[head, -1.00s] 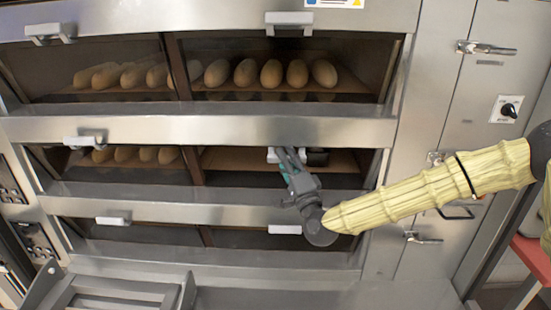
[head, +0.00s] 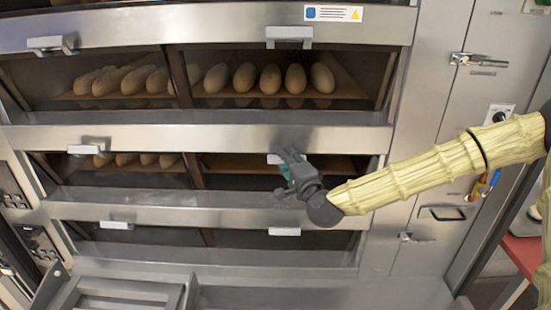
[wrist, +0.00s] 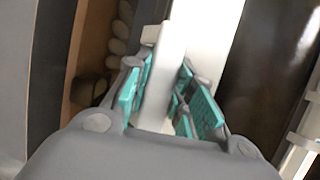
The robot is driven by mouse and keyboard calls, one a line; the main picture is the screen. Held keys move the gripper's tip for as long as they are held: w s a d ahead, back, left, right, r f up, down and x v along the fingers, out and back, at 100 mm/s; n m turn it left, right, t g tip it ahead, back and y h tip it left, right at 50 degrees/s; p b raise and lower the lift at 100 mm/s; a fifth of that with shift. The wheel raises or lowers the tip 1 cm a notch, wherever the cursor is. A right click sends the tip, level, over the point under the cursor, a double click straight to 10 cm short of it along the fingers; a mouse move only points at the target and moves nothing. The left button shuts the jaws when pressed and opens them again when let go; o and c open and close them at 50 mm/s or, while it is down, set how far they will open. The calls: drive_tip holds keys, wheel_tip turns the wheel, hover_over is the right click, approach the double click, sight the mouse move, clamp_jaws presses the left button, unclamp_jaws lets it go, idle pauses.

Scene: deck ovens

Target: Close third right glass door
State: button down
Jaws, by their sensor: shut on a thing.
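The middle-row right glass door (head: 225,161) is in the lower half of the head view. Its white handle (head: 273,159) is at the upper edge, partly hidden by my gripper (head: 287,165). In the wrist view my gripper (wrist: 165,95) is shut on the white handle (wrist: 165,75), with teal pads on both sides. Dark glossy glass (wrist: 265,70) lies right of the handle there, and the oven inside with pale loaves (wrist: 118,40) lies left. How far the door stands open is hard to tell.
The upper right door's handle (head: 288,34) and the lower right door's handle (head: 284,231) are above and below. Loaves (head: 270,79) lie behind the upper glass. A steel cabinet door (head: 462,125) and a red surface (head: 524,254) are at the right.

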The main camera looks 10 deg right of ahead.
drive_tip(key=shift+r, duration=0.15)
drive_tip(key=c, duration=1.2)
unclamp_jaws()
drive_tip(key=shift+d, duration=0.1)
drive_tip(key=s+d, duration=0.1)
drive_tip(key=s, duration=1)
drive_tip(key=shift+s+d+f, duration=0.2)
drive_tip(key=shift+s+d, duration=0.2)
